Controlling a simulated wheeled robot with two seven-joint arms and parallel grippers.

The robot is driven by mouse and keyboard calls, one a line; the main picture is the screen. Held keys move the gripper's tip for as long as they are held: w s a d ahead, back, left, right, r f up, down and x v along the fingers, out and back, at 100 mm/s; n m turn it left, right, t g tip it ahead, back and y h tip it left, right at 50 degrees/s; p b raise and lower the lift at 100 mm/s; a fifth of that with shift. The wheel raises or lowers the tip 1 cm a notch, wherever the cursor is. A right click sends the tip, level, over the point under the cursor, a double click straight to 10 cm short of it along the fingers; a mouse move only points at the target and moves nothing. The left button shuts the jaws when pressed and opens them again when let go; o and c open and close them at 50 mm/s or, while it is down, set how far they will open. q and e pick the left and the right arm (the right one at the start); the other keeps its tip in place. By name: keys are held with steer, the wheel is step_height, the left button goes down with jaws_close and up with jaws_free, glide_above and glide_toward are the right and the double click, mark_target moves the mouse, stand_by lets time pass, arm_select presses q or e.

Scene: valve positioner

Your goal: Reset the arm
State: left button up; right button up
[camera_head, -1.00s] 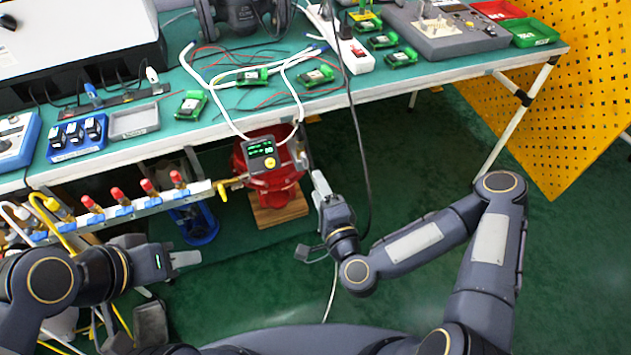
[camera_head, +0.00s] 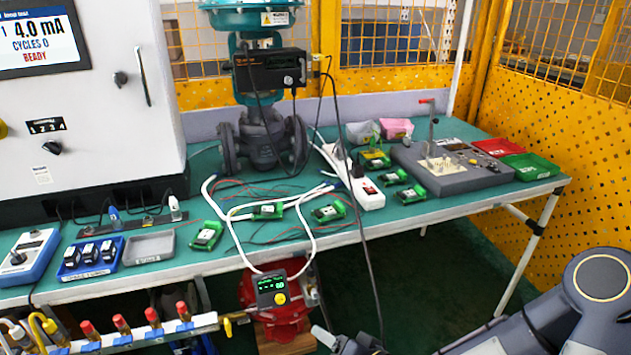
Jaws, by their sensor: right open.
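My right gripper (camera_head: 324,338) is at the bottom edge, just right of the red device (camera_head: 275,322) under the bench. Only a light finger and part of the hand show; it is open with nothing visible in it. My right arm (camera_head: 560,318) comes in from the lower right corner, and its middle is cut off by the frame. My left arm and gripper are out of view. A small box with a green display and yellow knob (camera_head: 271,289) sits at the front of the red device. Whether the finger touches the device is not clear.
The green bench (camera_head: 410,215) holds a valve with a black positioner (camera_head: 268,70), several green circuit boards, a power strip (camera_head: 366,193) and a grey test fixture (camera_head: 450,165). A pipe with red valve handles (camera_head: 130,335) runs at lower left. A dark cable hangs beside my right gripper.

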steer(key=s+d+r+n+g+h, duration=0.1)
steer(key=s+d+r+g+h, duration=0.15)
steer(key=d, duration=0.35)
steer(key=s+d+r+n+g+h, duration=0.1)
steer(key=s+d+r+h, duration=0.25)
steer(key=d, duration=0.35)
steer(key=s+d+r+m+g+y, duration=0.1)
steer(key=s+d+r, duration=0.15)
steer(key=s, duration=0.35)
steer(key=s+d+r, duration=0.1)
steer(key=s+r, duration=0.3)
steer(key=s, duration=0.3)
step_height(320, 180, up, 17)
steer(key=p, duration=1.7)
steer(key=shift+s+d, duration=0.15)
steer(key=shift+s, duration=0.05)
steer(key=shift+g, duration=0.25)
